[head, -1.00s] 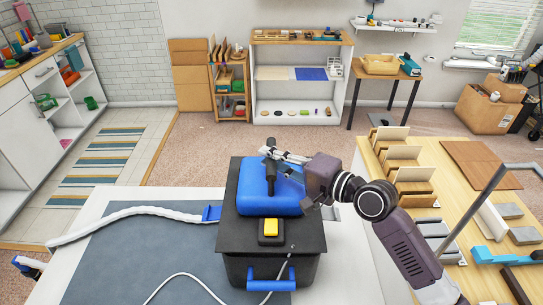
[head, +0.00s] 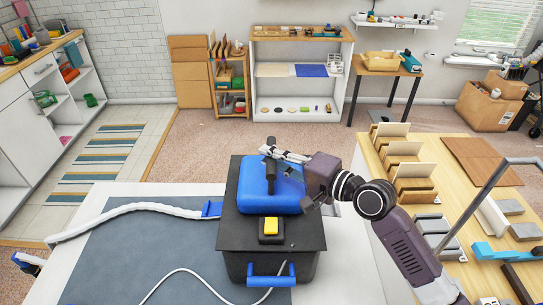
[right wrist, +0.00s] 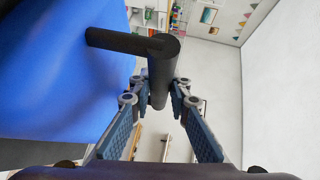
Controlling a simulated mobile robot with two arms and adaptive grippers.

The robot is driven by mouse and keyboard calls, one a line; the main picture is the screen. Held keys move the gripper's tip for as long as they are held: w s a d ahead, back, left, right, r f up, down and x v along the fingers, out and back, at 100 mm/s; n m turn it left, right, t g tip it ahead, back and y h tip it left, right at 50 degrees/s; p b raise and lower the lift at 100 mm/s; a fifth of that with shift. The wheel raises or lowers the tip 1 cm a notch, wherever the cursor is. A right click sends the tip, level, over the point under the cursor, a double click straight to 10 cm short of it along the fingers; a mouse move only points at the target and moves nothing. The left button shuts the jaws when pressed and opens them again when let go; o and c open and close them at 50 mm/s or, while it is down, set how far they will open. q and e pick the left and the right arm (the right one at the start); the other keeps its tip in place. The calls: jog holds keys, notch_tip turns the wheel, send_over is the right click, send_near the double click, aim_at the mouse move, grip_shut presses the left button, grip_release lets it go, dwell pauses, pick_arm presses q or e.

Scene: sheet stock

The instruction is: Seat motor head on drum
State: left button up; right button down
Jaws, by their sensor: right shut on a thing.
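The motor head is a blue housing (head: 258,200) on a wide black lid plate (head: 236,236), with a yellow switch (head: 271,227) in front and a black handle (head: 271,180) on top. The black drum (head: 240,268) is directly under the plate. The plate looks level, but I cannot tell whether a gap is left at the rim. My right gripper (head: 276,156) reaches in from the right and is shut on the handle. In the right wrist view the black bar (right wrist: 161,75) of the handle is between its fingertips. My left gripper is not in view.
A white hose (head: 130,213) with a blue end lies left of the drum. A white cord (head: 185,271) runs in front. A wooden bench (head: 455,205) with boards, blocks and upright dividers stands at right. The grey mat (head: 120,265) has free room at left.

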jog(key=shift+r, duration=0.25)
jog(key=shift+f+b, duration=0.3)
jog(key=shift+f, duration=0.35)
dwell(1.1)
jog(key=c, duration=1.7)
grip_release()
jog(key=shift+c, duration=0.2)
jog(key=shift+o, duration=1)
jog(key=shift+s+f, duration=0.15)
jog(key=shift+f, duration=0.35)
jog(key=o, duration=0.4)
jog(key=shift+r, duration=0.1)
jog(key=shift+c, duration=0.2)
jog(key=shift+r, duration=0.1)
